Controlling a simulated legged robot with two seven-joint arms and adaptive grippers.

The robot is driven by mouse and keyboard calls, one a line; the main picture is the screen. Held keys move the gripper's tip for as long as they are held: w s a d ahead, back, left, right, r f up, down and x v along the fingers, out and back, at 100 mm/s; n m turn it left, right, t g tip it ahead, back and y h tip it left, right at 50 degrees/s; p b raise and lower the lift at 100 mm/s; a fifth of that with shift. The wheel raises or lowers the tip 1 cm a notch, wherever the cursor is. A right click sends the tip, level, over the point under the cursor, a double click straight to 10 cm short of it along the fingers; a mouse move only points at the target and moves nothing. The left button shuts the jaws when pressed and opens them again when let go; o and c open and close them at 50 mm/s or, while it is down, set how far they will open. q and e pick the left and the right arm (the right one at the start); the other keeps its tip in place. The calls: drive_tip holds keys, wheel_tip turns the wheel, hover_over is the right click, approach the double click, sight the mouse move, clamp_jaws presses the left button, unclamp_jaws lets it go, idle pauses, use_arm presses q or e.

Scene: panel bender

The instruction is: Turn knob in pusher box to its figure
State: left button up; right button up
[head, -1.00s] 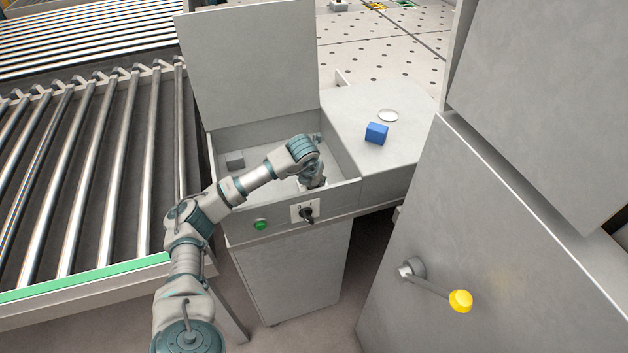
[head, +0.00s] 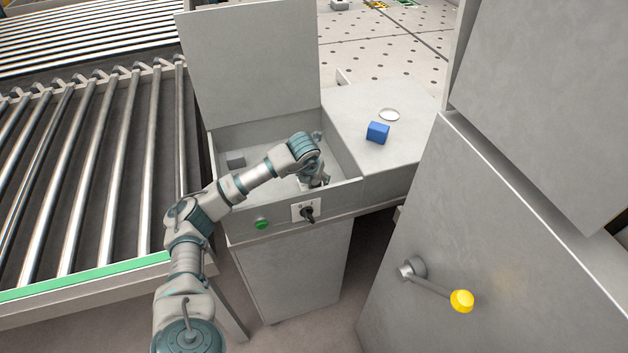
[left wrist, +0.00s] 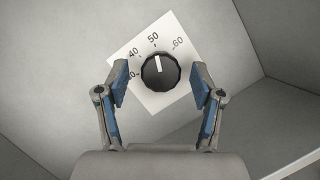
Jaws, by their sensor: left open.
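The pusher box (head: 228,138) is a grey box with its lid raised at the back. In the left wrist view a black knob (left wrist: 160,72) sits on a white dial plate (left wrist: 152,103) with the figures 40, 50 and 60 readable; a lower left figure is partly hidden. The knob's white mark points close to 50. My left gripper (left wrist: 160,84) is open, its blue-padded fingers on either side of the knob with gaps showing. In the head view my left gripper (head: 314,180) reaches down inside the box, and the knob is hidden there. My right gripper is not in view.
The box front carries a green button (head: 262,224) and a black switch (head: 308,213). A blue block (head: 377,132) and a white disc (head: 389,114) lie on the top at right. A roller conveyor (head: 85,170) stands left, a grey cabinet (head: 500,230) with a yellow-knobbed lever (head: 461,300) right.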

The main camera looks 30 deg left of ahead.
use_arm(q)
drive_tip(key=a+v, duration=0.1)
drive_tip(key=v, duration=0.9)
drive_tip(key=shift+s+d+r, duration=0.2)
drive_tip(key=shift+d+r, duration=0.2)
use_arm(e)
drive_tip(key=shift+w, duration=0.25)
